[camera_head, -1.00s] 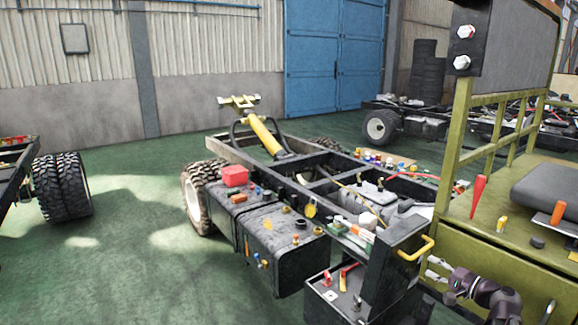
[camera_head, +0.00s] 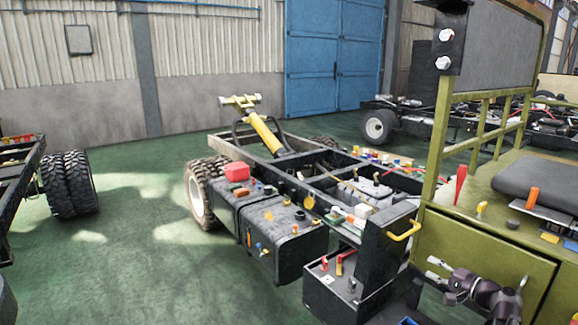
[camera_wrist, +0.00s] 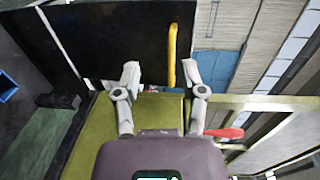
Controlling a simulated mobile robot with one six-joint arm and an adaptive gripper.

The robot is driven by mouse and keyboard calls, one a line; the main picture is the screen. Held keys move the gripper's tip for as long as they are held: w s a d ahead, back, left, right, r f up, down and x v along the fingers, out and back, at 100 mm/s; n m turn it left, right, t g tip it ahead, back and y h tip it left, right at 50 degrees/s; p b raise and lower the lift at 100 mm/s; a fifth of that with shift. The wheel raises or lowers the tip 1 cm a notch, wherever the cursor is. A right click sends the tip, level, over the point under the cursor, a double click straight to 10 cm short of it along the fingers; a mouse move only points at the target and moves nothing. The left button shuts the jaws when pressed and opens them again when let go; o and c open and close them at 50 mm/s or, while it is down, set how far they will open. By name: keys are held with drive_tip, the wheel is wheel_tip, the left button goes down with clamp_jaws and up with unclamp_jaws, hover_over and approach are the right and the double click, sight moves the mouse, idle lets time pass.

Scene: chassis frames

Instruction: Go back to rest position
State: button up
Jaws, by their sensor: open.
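My gripper (camera_head: 436,269) is at the lower right of the head view, in front of the olive cab body (camera_head: 485,262). In the wrist view my gripper (camera_wrist: 161,76) has its two fingers spread apart, open, with nothing held between them. A yellow handle (camera_head: 403,233) sits on a dark upright panel just above and left of the gripper in the head view. In the wrist view the yellow handle (camera_wrist: 172,52) shows beyond the fingertips, near the right finger. Whether any finger touches the cab cannot be told.
The black chassis frame (camera_head: 316,167) carries many small parts and a red box (camera_head: 237,171). A dark box (camera_head: 338,287) with tools stands left of the gripper. A red-handled tool (camera_head: 461,184) is on the olive deck. Green floor (camera_head: 130,270) is open at left.

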drive_tip(key=s+a+f+n+g+h+p, duration=0.1)
drive_tip(key=a+f+n+g+p, duration=0.2)
drive_tip(key=a, duration=0.4)
drive_tip(key=s+a+f+n+g+p, duration=0.1)
drive_tip(key=a+f+n+g, duration=0.15)
drive_tip(key=a+g, duration=0.4)
drive_tip(key=s+a+f+n+g+h+p, duration=0.2)
drive_tip(key=s+a+n+g+h+p, duration=0.2)
drive_tip(key=s+a+h, duration=0.5)
drive_tip(key=shift+s+a+f+n+p, duration=0.25)
drive_tip(key=shift+f+n+p, duration=0.1)
drive_tip(key=shift+n, duration=0.3)
idle(0.9)
